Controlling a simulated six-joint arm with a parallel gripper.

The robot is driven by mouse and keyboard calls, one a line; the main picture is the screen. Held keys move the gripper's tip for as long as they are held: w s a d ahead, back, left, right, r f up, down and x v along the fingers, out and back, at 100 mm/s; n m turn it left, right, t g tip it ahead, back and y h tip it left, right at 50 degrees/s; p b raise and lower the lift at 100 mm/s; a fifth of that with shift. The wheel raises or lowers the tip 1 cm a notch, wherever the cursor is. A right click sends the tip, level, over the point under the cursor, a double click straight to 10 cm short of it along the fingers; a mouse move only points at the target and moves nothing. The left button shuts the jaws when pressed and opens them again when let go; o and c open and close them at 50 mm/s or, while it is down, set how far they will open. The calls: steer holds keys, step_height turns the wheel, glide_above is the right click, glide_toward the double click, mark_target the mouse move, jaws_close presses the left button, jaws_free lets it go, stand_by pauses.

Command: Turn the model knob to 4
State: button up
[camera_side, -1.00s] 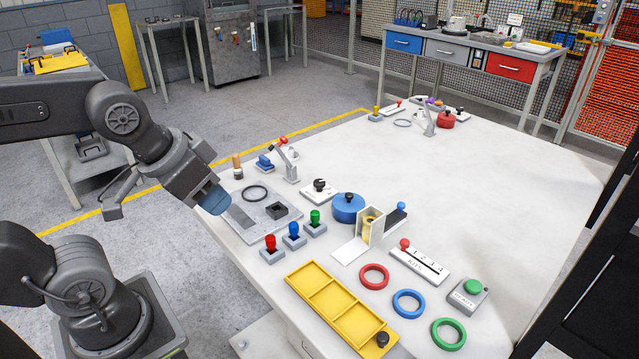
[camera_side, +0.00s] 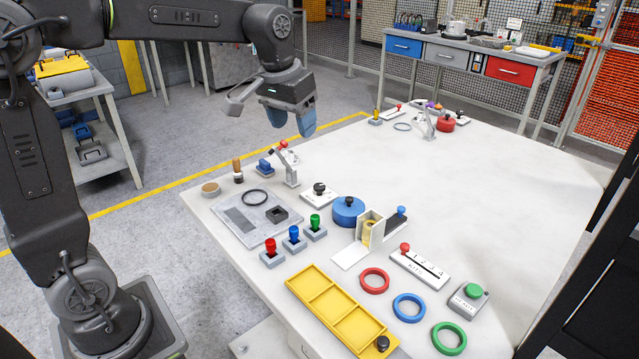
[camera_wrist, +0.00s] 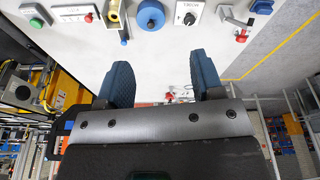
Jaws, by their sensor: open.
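A white plate with a black knob (camera_side: 319,188), which looks like the model knob, sits on the table left of the blue round lid. It also shows in the wrist view (camera_wrist: 189,17) at the top edge, with lettering too small to read surely. The knob's setting cannot be told. A white slider panel (camera_side: 420,268) marked 1 to 4 has its red handle at the left end. My gripper (camera_side: 292,122) is open and empty, held high above the table's back left edge, well apart from the knob. Both blue fingers show in the wrist view (camera_wrist: 161,72).
A toggle clamp (camera_side: 290,167) stands just behind the knob plate. The blue lid (camera_side: 348,211), a box with an open flap (camera_side: 370,233) and several coloured pegs are close by. The right half of the table (camera_side: 520,190) is clear.

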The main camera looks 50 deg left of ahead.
steer(key=w+a+f+n+g, duration=0.1)
steer(key=w+a+f, duration=0.4)
steer(key=w, duration=0.5)
steer(key=n+g, duration=0.1)
steer(key=g, duration=0.1)
glide_above(319, 185)
step_height(319, 185, down, 7)
step_height(319, 185, down, 14)
steer(key=shift+d+r, duration=0.15)
steer(key=shift+r, duration=0.1)
steer(key=c, duration=0.9)
